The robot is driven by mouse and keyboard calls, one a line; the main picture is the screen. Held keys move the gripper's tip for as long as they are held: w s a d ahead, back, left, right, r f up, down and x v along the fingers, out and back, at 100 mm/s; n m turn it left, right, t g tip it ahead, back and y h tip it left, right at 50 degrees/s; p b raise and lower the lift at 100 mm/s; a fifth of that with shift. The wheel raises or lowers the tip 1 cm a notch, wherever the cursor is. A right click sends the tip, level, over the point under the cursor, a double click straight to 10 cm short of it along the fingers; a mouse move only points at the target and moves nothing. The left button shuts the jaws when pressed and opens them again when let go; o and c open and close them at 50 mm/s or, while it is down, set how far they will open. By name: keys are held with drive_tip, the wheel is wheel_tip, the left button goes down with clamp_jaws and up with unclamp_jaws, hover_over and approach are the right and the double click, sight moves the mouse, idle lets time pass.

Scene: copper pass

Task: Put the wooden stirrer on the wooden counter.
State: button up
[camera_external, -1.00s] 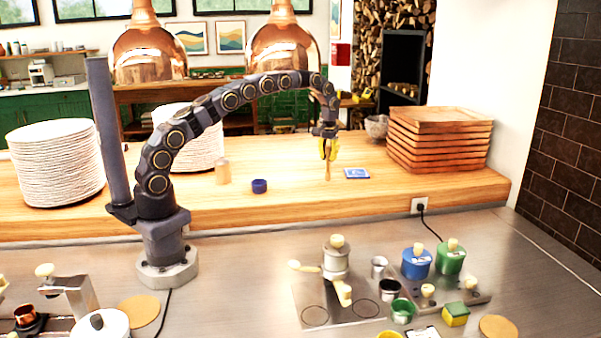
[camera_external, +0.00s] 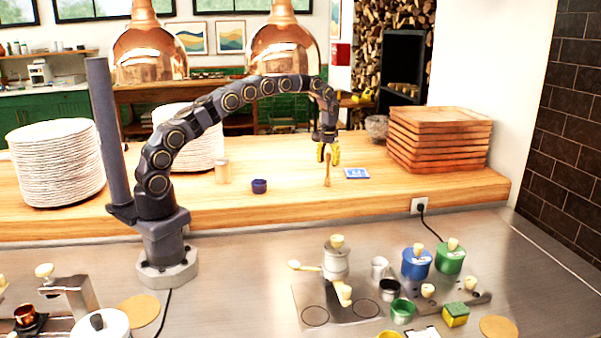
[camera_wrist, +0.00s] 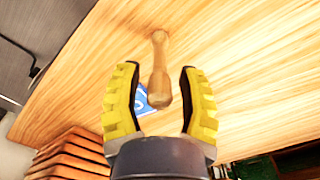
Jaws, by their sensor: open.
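My gripper (camera_external: 328,153) is above the wooden counter (camera_external: 437,187), with its yellow fingers spread open. The wooden stirrer (camera_external: 327,172) is between and just below the fingers in the external view, roughly upright. In the wrist view the stirrer (camera_wrist: 159,75) shows between the two open fingers (camera_wrist: 160,100), with visible gaps on both sides. Its far end meets or lies very near the counter (camera_wrist: 235,50); I cannot tell whether it stands on it or leans.
A blue card (camera_external: 356,173) lies to the right of the stirrer. A small dark blue cup (camera_external: 259,186) and a wooden cylinder (camera_external: 222,172) stand to the left. Stacked wooden trays (camera_external: 438,150) are at the right, and stacked white plates (camera_external: 57,165) at the far left.

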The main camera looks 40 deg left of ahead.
wheel_tip(320, 180, up, 11)
drive_tip(key=shift+f, duration=0.15)
drive_tip(key=shift+r, duration=0.45)
drive_tip(key=shift+r, duration=0.1)
drive_tip(key=s+a+r, duration=0.4)
drive_tip(key=s+a, duration=0.2)
drive_tip(key=s, duration=0.2)
drive_tip(key=s+a+r, duration=0.4)
drive_tip(key=s+a, duration=0.2)
drive_tip(key=s, duration=0.1)
drive_tip(key=s+a+f, duration=0.1)
drive_tip(key=s+f, duration=0.1)
drive_tip(key=s, duration=0.7)
drive_tip(key=s+a+f+g, duration=0.1)
drive_tip(key=s+a+f, duration=0.1)
drive_tip(key=s, duration=0.6)
drive_tip(key=s+a+f, duration=0.2)
drive_tip(key=s+f, duration=0.1)
drive_tip(key=s, duration=0.6)
drive_tip(key=shift+s+g, duration=0.3)
drive_tip(key=shift+s, duration=0.05)
